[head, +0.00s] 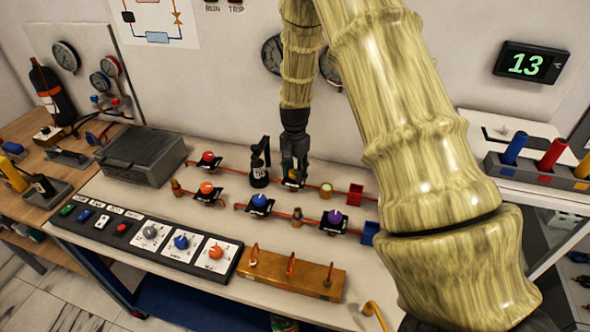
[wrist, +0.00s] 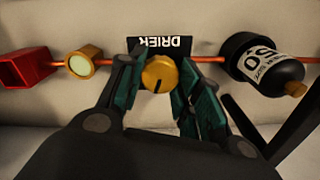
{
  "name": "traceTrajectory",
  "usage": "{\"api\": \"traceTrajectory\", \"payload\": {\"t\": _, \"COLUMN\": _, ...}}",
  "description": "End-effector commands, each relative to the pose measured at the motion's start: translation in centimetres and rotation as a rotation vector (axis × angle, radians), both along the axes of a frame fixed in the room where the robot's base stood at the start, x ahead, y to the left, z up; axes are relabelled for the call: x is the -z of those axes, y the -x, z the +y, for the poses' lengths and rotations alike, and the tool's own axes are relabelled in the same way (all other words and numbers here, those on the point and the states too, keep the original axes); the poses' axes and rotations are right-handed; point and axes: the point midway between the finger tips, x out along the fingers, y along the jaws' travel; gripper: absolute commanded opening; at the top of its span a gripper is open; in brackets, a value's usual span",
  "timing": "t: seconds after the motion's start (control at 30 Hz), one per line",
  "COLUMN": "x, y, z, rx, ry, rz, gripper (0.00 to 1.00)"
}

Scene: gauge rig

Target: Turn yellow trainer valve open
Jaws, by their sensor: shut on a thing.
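The yellow valve knob (wrist: 160,74) sits on a copper pipe in front of a black plate marked DRIER (wrist: 178,46). A dark line on the knob points toward the bottom of the wrist view. My gripper (wrist: 158,80) is shut on the knob, with one teal-padded finger on each side. In the head view my gripper (head: 294,172) reaches down to the valve on the rear pipe, and its fingers hide most of the knob there.
A black cylinder (head: 259,172) stands close left of my gripper. A sight glass (head: 326,190) and a red block (head: 355,194) lie to the right. Blue (head: 260,200) and purple (head: 334,217) valves sit on the front pipe. A grey box (head: 142,153) is at left.

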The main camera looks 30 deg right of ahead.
Motion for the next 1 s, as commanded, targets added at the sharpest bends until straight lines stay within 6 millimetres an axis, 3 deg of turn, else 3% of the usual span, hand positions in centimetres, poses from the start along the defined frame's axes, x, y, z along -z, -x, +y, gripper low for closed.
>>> {"api": "traceTrajectory", "payload": {"t": 0.5, "x": -0.42, "y": -0.49, "z": -0.25, "rx": -0.383, "ry": 0.006, "rz": -0.011, "gripper": 0.11}}
{"api": "traceTrajectory", "payload": {"t": 1.0, "x": -0.26, "y": -0.35, "z": -0.07, "rx": -0.488, "ry": 0.004, "rz": -0.007, "gripper": 0.11}}
